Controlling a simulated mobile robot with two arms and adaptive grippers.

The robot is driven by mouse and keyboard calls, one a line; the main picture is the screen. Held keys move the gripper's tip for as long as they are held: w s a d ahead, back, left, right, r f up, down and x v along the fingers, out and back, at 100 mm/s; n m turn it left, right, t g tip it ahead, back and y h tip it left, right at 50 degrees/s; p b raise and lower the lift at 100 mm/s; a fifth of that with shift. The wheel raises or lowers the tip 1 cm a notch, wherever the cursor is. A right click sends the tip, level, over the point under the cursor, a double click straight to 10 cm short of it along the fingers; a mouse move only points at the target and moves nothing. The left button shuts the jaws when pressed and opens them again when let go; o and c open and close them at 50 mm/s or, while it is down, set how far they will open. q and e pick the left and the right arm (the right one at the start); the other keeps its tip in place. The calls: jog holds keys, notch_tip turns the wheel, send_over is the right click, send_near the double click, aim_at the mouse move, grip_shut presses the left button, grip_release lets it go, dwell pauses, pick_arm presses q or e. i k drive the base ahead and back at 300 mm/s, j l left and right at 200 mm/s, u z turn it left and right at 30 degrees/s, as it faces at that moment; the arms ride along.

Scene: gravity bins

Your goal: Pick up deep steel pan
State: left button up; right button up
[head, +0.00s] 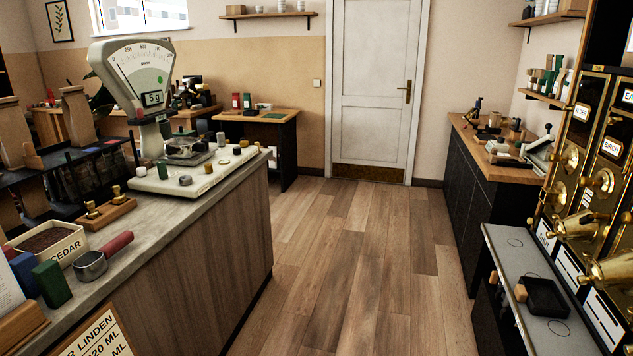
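A round, deep, steel-coloured pan (90,265) with a red handle stands on the left counter, near its front edge. Its handle points back and to the right. On the right, a dark square pan (545,298) with a small wooden handle sits on the grey shelf below the brass-fitted bins. Its material is hard to tell. Which of the two is the deep steel pan is not certain, but the round one looks like steel. Neither of my grippers is in view.
On the left counter (215,202) stand a white CEDAR box (47,247), green and blue blocks, a wooden block with brass knobs (106,212) and a dial scale (140,85). Brass-spouted bins (590,180) rise above the grey shelf (505,262). The wooden floor (345,260) between is clear.

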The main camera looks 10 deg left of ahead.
aim_at(183, 148)
jog(key=i+u, duration=0.25)
jog(key=i, duration=0.75)
jog(key=i+l+u, duration=0.1)
jog(key=i+u, duration=0.2)
jog(key=i, duration=0.7)
